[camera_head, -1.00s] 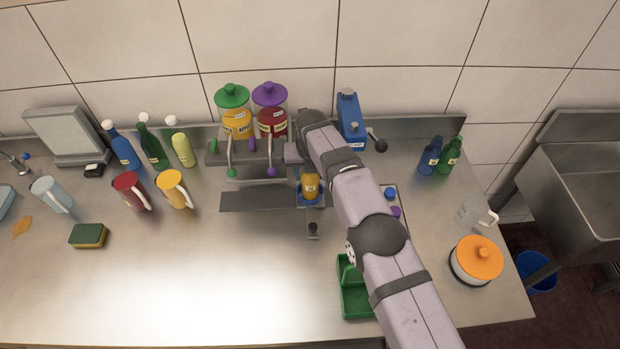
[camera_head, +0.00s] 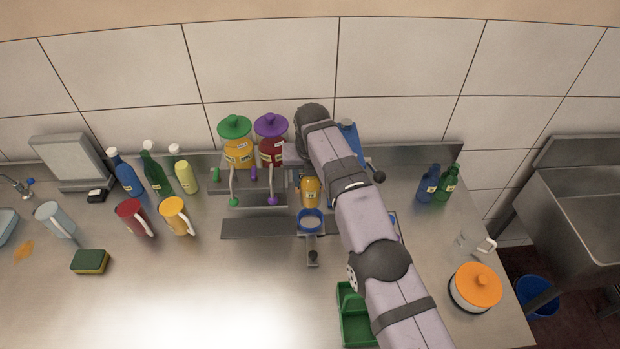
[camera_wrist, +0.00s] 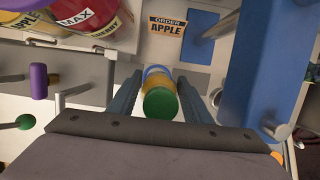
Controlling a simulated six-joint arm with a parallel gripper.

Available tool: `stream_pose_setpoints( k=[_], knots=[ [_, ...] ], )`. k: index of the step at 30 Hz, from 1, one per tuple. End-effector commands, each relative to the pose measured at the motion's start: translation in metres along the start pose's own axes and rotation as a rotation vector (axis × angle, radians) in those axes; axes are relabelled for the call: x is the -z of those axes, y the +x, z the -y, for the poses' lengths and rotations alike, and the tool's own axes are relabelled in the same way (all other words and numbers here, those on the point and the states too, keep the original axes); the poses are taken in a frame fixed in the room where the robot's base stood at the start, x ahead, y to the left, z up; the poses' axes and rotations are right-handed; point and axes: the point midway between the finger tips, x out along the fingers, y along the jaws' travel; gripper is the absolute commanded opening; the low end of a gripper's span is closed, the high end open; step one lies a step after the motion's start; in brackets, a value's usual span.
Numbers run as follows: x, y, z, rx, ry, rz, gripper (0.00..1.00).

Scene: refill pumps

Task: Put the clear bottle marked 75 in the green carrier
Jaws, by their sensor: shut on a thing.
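My gripper (camera_wrist: 160,95) is shut on a small clear bottle with orange-yellow contents (camera_head: 310,190), in the middle of the head view. In the wrist view the bottle (camera_wrist: 158,82) sits between the two fingers, its round green end toward the camera. In the head view its pale label is too small to read surely. The bottle is just above the blue ring holder (camera_head: 310,229), which looks empty. The green carrier (camera_head: 352,320) is at the front of the counter, partly hidden by my arm. Its visible compartment looks empty.
Juice dispensers with a green lid (camera_head: 234,126) and a purple lid (camera_head: 270,125) stand behind left. A blue dispenser (camera_head: 350,138) is right of my gripper. Blue (camera_head: 428,184) and green (camera_head: 446,184) bottles stand at right. An orange-lidded pot (camera_head: 475,287) is front right.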

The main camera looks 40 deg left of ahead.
Motion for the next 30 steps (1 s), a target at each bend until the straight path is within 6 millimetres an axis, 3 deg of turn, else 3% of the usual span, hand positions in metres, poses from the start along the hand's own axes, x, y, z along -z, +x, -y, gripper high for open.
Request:
stream_pose_setpoints(
  k=[20,30],
  knots=[
    [0.000,-0.003,-0.002,0.004,0.017,0.003,0.11],
    [0.018,-0.002,-0.009,0.042,0.149,0.002,0.11]
  ],
)
